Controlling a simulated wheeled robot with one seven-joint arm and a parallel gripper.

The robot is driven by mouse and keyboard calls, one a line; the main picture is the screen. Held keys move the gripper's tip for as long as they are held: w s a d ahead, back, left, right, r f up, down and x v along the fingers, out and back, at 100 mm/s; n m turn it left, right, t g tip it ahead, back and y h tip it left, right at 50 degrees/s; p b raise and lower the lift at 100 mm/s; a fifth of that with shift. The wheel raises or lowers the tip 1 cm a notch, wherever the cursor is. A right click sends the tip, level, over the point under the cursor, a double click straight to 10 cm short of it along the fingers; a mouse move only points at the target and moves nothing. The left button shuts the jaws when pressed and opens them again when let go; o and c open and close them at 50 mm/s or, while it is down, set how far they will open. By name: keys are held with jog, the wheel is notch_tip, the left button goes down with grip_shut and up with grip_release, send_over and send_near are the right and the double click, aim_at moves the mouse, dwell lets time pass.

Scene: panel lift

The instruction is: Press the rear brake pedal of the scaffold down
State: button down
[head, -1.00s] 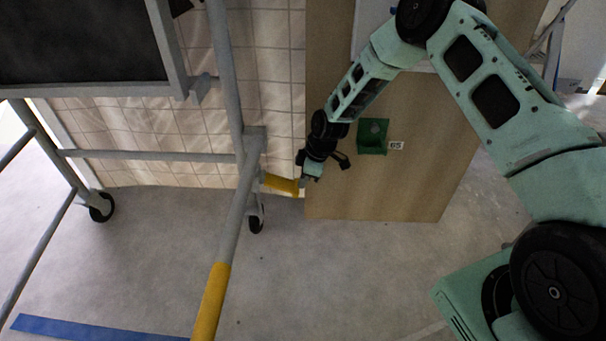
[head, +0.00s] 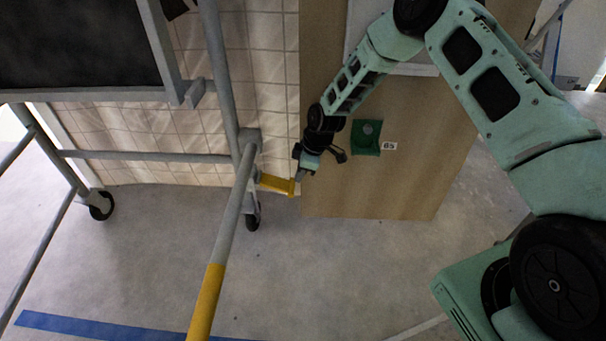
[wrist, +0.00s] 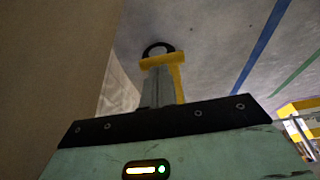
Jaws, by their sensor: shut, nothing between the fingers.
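The yellow rear brake pedal (head: 275,184) juts to the right from the foot of the scaffold's near post, above a black caster (head: 252,222). My gripper (head: 300,175) is shut and empty, with its tips right at the pedal's outer end. In the wrist view, my grey fingers (wrist: 158,88) reach up to the yellow pedal (wrist: 162,59) and overlap it, with a black ring-shaped wheel (wrist: 157,47) behind. I cannot tell whether the tips touch the pedal or how far it is tilted.
A wooden panel (head: 400,195) with a green box (head: 366,138) and a number label stands right behind my gripper. The scaffold's grey tube with a yellow section (head: 207,300) crosses the front left. Another caster (head: 102,206) is at far left. Floor is open at centre.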

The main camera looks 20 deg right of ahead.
jog(key=s+d+r+p, duration=0.2)
jog(key=d+r+p, duration=0.2)
jog(key=d+r, duration=0.2)
jog(key=shift+s+v, duration=0.25)
jog(key=shift+v, duration=0.95)
jog(key=s+a+r+m+g+h, duration=0.1)
jog(key=s+a+r, duration=0.55)
jog(key=r, duration=0.25)
jog(key=s+a+r+m, duration=0.1)
jog(key=s+a+r, duration=0.5)
jog(key=s+r, duration=0.2)
jog(key=s+r+m+h, duration=0.15)
jog(key=s+r, duration=0.35)
jog(key=s, duration=0.6)
jog(key=s+r+m, duration=0.3)
jog(key=s+r, duration=0.2)
jog(key=s, duration=0.5)
notch_tip(320, 180, up, 35)
jog(key=p, duration=3.6)
jog(key=shift+a+r, duration=0.15)
jog(key=shift+a, duration=0.05)
